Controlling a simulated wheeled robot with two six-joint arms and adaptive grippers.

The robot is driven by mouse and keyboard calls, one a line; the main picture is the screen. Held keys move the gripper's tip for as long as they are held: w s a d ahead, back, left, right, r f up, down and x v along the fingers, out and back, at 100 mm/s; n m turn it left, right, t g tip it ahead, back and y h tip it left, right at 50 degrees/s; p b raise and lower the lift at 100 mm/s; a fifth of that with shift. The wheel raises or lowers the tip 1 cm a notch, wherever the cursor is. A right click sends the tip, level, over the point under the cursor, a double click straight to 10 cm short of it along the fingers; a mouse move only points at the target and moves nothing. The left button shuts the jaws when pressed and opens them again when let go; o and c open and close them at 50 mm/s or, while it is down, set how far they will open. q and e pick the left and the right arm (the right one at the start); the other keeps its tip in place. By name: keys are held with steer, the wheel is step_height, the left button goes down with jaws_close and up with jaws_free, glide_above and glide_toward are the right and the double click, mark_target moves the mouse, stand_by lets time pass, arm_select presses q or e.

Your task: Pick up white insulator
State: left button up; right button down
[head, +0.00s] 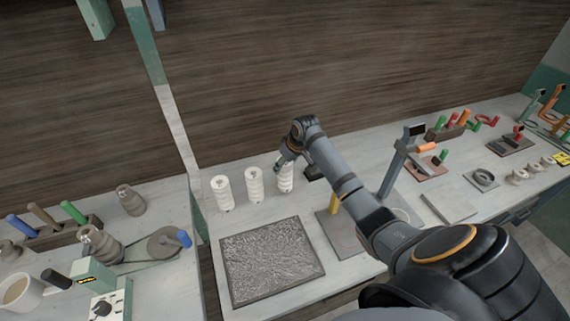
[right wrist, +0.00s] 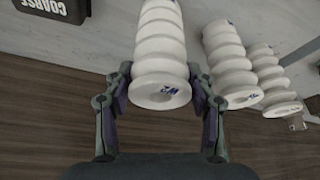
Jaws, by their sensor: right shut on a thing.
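Three white ribbed insulators stand in a row at the back of the middle bench in the head view. My right gripper (head: 290,163) comes down on the rightmost insulator (head: 286,182). In the right wrist view this insulator (right wrist: 161,50), with blue lettering on its end, lies between the two fingers of my right gripper (right wrist: 162,95), which is shut on it. The middle insulator (head: 255,186) and the left insulator (head: 222,193) stand apart to its left. They also show in the right wrist view, the nearer one (right wrist: 228,62) beside the held one. My left gripper is not in view.
A dark framed textured tray (head: 232,294) lies in front of the insulators. A black box marked COARSE (right wrist: 55,10) is close to the held insulator. A grey post stand (head: 393,170) rises to the right. A brown insulator (head: 131,200) stands on the left bench.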

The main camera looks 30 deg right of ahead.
steer(key=s+a+r+p, duration=0.1)
steer(key=s+r+p, duration=0.8)
steer(key=s, duration=0.5)
steer(key=shift+a+r, duration=0.15)
steer(key=shift+r, duration=1)
